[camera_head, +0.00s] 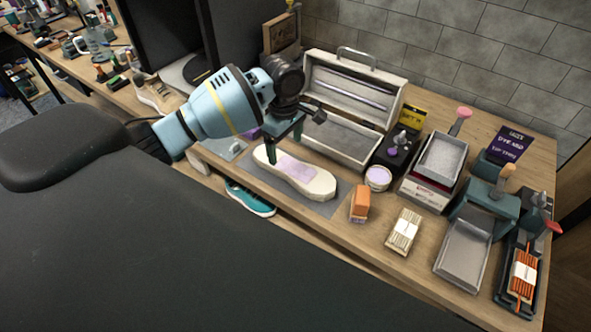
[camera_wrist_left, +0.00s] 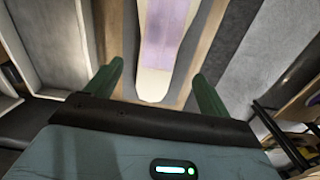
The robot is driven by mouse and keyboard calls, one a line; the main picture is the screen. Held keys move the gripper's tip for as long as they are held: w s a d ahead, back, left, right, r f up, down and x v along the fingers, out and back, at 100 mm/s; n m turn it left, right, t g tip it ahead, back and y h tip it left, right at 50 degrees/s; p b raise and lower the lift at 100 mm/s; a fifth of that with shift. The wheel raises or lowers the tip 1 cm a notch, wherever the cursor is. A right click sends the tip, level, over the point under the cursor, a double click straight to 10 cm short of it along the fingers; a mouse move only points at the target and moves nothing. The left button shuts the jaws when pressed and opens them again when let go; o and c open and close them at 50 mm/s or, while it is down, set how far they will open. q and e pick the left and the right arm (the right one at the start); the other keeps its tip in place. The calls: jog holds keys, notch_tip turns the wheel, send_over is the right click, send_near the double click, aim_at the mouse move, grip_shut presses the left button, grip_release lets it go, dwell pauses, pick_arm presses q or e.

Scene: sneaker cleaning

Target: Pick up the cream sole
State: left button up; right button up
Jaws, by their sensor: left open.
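The cream sole (camera_head: 318,186) lies flat on a grey mat (camera_head: 326,207) on the wooden bench, with a pale lilac patch on its middle. My left gripper (camera_head: 285,143) hangs over the sole's far-left end, fingers pointing down. In the left wrist view the fingers (camera_wrist_left: 157,72) are spread apart and empty. The narrow end of the sole (camera_wrist_left: 153,86) shows between them, with a gap on each side. I cannot tell exactly how high the tips are above it. My right gripper is not in view.
An open grey toolbox (camera_head: 350,140) stands close behind the sole. An orange-topped block (camera_head: 360,203), a lilac jar (camera_head: 378,178) and a bundle of sticks (camera_head: 403,232) stand to the right. A teal sneaker (camera_head: 250,198) is below the front edge. Metal trays (camera_head: 465,255) fill the right end.

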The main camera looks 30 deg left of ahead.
aim_at(289, 165)
pick_arm(q)
jog(key=shift+w+f, duration=0.2)
jog(key=shift+f, duration=0.7)
jog(key=f, duration=0.4)
jog(key=shift+s+d, duration=0.15)
jog(key=shift+d, duration=0.15)
jog(key=shift+f, duration=0.5)
jog(key=shift+c, duration=0.4)
jog(key=c, duration=1.1)
jog(key=shift+o, duration=0.2)
jog(key=shift+r, duration=0.15)
